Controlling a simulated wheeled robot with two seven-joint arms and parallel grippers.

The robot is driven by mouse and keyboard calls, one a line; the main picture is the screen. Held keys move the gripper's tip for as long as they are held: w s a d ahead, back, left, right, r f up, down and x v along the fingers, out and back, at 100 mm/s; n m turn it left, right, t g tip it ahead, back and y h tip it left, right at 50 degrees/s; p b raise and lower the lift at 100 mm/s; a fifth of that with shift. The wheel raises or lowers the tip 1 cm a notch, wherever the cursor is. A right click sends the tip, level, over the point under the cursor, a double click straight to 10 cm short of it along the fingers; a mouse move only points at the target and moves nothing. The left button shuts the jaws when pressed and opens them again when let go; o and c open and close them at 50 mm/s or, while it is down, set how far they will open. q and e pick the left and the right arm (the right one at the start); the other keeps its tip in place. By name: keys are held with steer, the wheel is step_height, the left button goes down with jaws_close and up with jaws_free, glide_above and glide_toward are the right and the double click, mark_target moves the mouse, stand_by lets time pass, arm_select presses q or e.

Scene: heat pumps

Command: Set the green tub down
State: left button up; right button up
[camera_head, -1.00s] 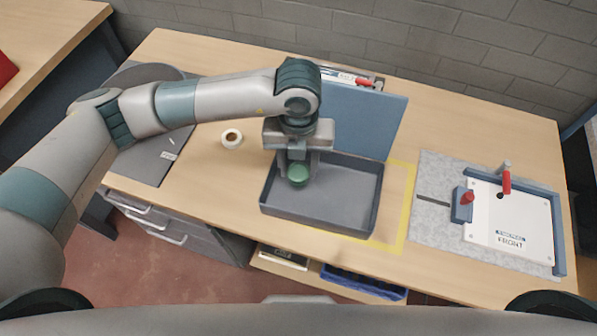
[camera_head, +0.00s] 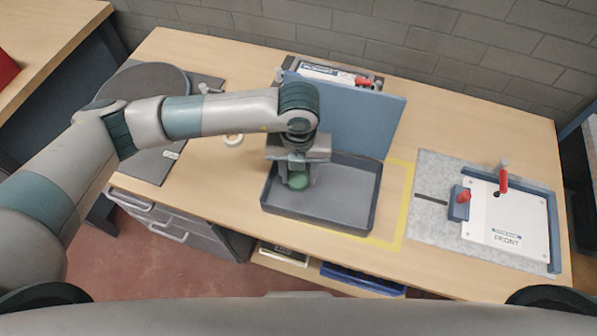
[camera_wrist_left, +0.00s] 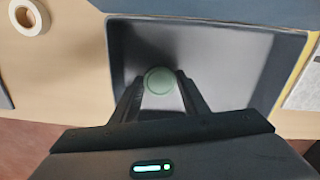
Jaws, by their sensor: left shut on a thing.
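The green tub (camera_head: 298,181) is a small round tub in the left part of the grey open case (camera_head: 345,222). My left gripper (camera_head: 296,180) is shut on it, pointing down into the case. In the left wrist view the tub (camera_wrist_left: 159,80) sits between the two fingertips (camera_wrist_left: 158,88), over the case's grey floor. I cannot tell whether the tub touches the floor. My right gripper is not in view.
The case's blue-grey lid (camera_head: 355,115) stands upright behind it. A tape roll (camera_head: 233,140) lies left of the case. A white plate (camera_head: 508,222) with red-handled clamps is at the right. The case's right side is empty.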

mark_target(299, 178)
arm_select(q)
steer(key=o, duration=1.1)
steer(key=shift+c, duration=0.2)
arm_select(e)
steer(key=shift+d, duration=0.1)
arm_select(q)
steer(key=shift+r+p, duration=0.15)
steer(key=shift+p, duration=0.15)
steer(key=shift+r, duration=0.15)
step_height(299, 178, up, 5)
steer(key=shift+b, duration=1.15)
step_height(299, 178, up, 7)
steer(key=b, duration=0.1)
steer(key=shift+f+b, duration=0.2)
steer(key=shift+b, duration=0.1)
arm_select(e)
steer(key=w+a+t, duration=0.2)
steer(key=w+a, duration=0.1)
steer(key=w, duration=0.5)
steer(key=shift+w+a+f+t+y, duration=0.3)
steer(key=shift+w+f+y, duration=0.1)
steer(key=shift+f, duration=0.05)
